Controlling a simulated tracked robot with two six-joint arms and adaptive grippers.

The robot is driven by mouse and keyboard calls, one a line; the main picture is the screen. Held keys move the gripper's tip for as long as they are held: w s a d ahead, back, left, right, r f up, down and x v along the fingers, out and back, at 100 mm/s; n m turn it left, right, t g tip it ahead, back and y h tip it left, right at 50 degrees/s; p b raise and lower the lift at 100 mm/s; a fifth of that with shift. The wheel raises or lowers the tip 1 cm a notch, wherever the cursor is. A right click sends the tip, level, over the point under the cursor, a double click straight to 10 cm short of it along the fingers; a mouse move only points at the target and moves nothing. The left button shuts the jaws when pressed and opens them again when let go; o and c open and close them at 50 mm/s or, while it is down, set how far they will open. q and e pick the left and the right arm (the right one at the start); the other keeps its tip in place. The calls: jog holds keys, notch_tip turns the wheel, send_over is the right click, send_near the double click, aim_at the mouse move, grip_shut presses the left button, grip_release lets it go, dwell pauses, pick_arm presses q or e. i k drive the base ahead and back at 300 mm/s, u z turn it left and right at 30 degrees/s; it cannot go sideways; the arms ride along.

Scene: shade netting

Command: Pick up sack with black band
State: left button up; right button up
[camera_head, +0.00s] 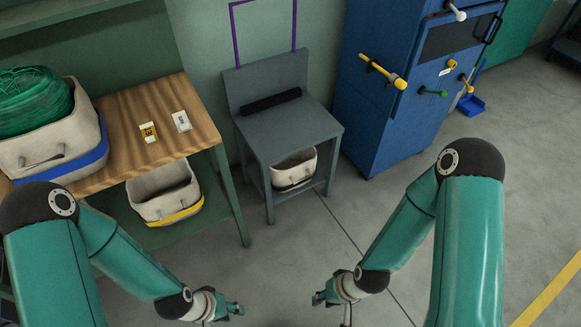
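The sack with the black band (294,171) is a cream, open-topped sack standing on the low shelf of a grey stand. The stand's top and legs partly cover it. My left gripper (235,308) is low in front of the stand, to the left of the sack and well apart from it. My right gripper (319,298) is low and to the right, also apart from the sack. Neither gripper visibly holds anything. The fingers are too small and angled to tell whether they are open.
The grey stand (296,128) has a dark roll (271,101) on top. A wooden bench (187,109) at left bears a blue-banded sack (63,146) of green netting. A yellow-banded sack (163,192) sits below. A blue cabinet (385,117) stands right. Floor before the stand is clear.

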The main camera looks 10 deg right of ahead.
aim_at(292, 172)
jog(key=z, duration=0.3)
jog(key=i, duration=1)
jog(key=u, duration=0.4)
